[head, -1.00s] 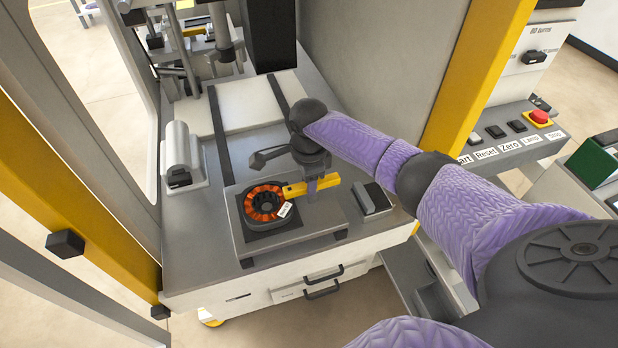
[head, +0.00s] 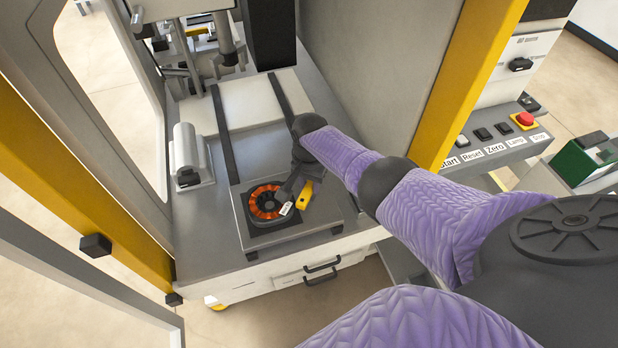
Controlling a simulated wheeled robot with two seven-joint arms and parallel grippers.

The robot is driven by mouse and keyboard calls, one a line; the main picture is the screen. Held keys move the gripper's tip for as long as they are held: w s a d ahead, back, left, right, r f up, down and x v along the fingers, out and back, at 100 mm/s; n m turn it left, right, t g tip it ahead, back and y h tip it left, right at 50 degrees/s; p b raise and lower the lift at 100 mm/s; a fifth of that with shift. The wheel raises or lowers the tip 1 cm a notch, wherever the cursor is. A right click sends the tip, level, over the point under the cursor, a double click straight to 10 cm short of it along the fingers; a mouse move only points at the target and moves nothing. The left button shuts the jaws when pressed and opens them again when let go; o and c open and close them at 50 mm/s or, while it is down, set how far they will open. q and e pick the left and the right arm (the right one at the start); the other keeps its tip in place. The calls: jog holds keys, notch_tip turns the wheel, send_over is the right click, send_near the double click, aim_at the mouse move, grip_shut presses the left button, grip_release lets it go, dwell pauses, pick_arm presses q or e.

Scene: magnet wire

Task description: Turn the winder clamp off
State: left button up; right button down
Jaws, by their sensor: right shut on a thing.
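The winder holds a ring of orange-red copper wire (head: 266,202) in a black round holder on a grey plate (head: 329,213). The yellow clamp handle (head: 305,196) is at the ring's right side, tilted, with a small white label (head: 286,208) beside its lower end. My right gripper (head: 287,191) comes down from above at the handle, between it and the ring. It is shut on the clamp handle, though its fingertips are small and partly hidden in the head view. My left gripper is out of view.
A grey rounded unit (head: 188,157) stands left of the plate. Yellow posts (head: 80,180) frame the machine. A button panel with a red button (head: 524,119) is at the right. A drawer handle (head: 321,275) shows below.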

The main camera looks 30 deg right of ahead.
aim_at(311, 185)
jog(key=n, duration=0.4)
jog(key=shift+n, duration=0.3)
jog(key=shift+s+d+n+p, duration=0.15)
jog(key=shift+n+p, duration=0.15)
jog(key=shift+n, duration=1.6)
jog(key=shift+c, duration=2.2)
grip_release()
notch_tip(311, 185, up, 10)
jog(key=p, duration=0.5)
jog(key=shift+p, duration=0.3)
